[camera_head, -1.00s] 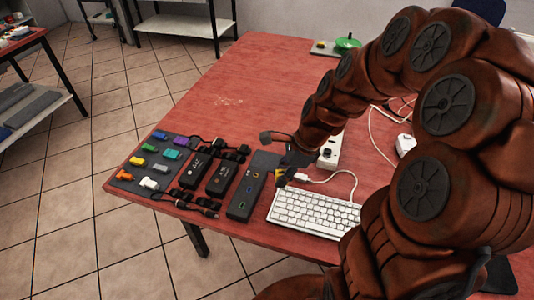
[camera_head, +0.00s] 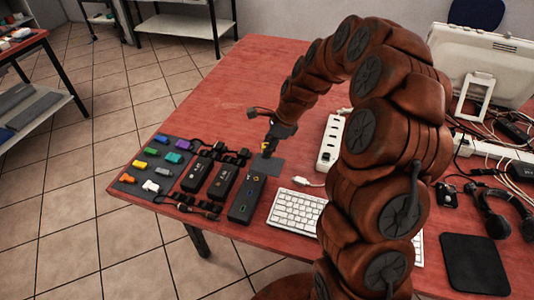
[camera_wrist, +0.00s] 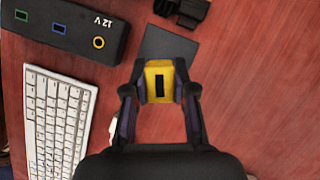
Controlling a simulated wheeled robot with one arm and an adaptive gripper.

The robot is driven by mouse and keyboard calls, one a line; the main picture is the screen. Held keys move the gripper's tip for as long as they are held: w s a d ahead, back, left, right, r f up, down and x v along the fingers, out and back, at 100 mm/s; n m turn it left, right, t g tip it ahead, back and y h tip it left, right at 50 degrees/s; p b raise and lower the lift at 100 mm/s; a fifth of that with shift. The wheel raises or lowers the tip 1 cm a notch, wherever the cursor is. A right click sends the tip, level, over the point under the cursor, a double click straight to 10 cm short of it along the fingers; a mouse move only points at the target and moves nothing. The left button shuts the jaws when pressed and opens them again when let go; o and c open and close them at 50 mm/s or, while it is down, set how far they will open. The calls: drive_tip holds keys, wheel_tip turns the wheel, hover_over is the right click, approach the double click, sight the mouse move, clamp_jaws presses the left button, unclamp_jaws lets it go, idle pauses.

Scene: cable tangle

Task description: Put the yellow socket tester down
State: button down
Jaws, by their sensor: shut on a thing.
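The yellow socket tester (camera_wrist: 158,69) is a small yellow block with a black slot in its face. My gripper (camera_wrist: 160,92) is shut on it, one finger on each side. In the wrist view a dark square pad (camera_wrist: 168,43) lies on the red table just beyond the tester. The head view shows the tester (camera_head: 265,151) small beneath my gripper (camera_head: 267,146), over or close to the pad (camera_head: 272,167). I cannot tell whether the tester touches the pad or the table.
A long dark box (camera_head: 247,199) marked 12 V stands beside the pad. A white keyboard (camera_head: 297,209) lies to its right, and a white power strip (camera_head: 330,143) beyond. Black adapters (camera_head: 222,181) and a dark tray (camera_head: 150,170) of coloured pieces are left.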

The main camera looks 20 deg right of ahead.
drive_tip(key=shift+w+f+p, duration=0.1)
drive_tip(key=shift+f+p, duration=0.35)
drive_tip(key=shift+f, duration=1.3)
drive_tip(key=shift+f, duration=0.2)
drive_tip(key=c, duration=0.9)
unclamp_jaws()
drive_tip(key=shift+c, duration=0.2)
drive_tip(key=shift+r, duration=0.15)
